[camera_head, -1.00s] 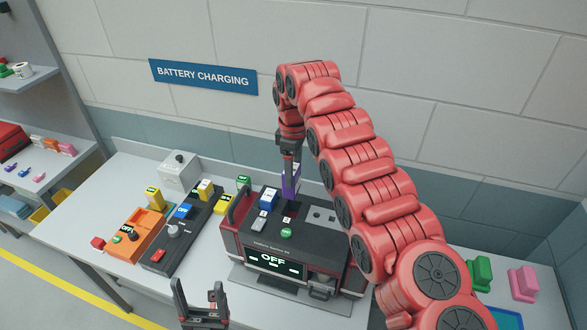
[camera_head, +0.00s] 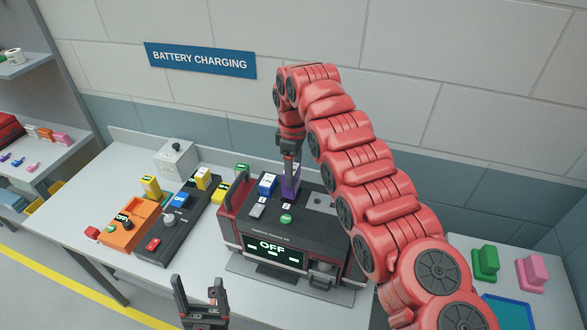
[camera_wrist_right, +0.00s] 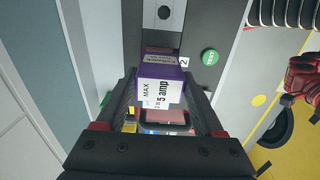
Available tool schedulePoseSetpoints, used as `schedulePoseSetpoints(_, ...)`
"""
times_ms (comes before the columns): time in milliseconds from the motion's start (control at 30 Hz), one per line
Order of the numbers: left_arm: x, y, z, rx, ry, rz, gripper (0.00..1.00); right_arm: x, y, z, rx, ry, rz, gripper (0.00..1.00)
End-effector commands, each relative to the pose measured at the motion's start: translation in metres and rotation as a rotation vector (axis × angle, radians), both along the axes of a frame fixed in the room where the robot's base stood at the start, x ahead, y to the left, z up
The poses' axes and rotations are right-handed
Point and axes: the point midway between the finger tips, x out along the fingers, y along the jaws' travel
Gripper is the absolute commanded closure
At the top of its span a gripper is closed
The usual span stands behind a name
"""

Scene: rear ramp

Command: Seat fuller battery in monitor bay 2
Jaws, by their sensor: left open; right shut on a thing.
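The dark monitor (camera_head: 262,228) stands on the bench, with OFF on its front screen. A blue battery (camera_head: 268,183) stands at its bay marked 1. My right gripper (camera_head: 290,165) is shut on a purple battery (camera_head: 291,188) and holds it upright at bay 2. In the right wrist view the purple battery (camera_wrist_right: 160,88), with a white label reading 5 amp, is between the fingers beside the number 2. How deep it sits in the bay is hidden. My left gripper (camera_head: 202,300) is open and empty, in front of the bench edge.
To the left are a black charger strip (camera_head: 167,236) with yellow and blue batteries, an orange charger (camera_head: 128,232) and a grey box (camera_head: 175,158). Green (camera_head: 485,262) and pink (camera_head: 532,272) blocks stand at right.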

Motion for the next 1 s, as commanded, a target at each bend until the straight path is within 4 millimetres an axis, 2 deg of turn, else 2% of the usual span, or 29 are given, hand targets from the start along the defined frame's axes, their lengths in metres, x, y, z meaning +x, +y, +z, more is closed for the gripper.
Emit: schedulePoseSetpoints(1000,0.0001,0.0,-0.0057,0.0,0.0,0.0,0.25,-0.0005,0.0,0.0011,0.001,-0.001,0.0,1.0)
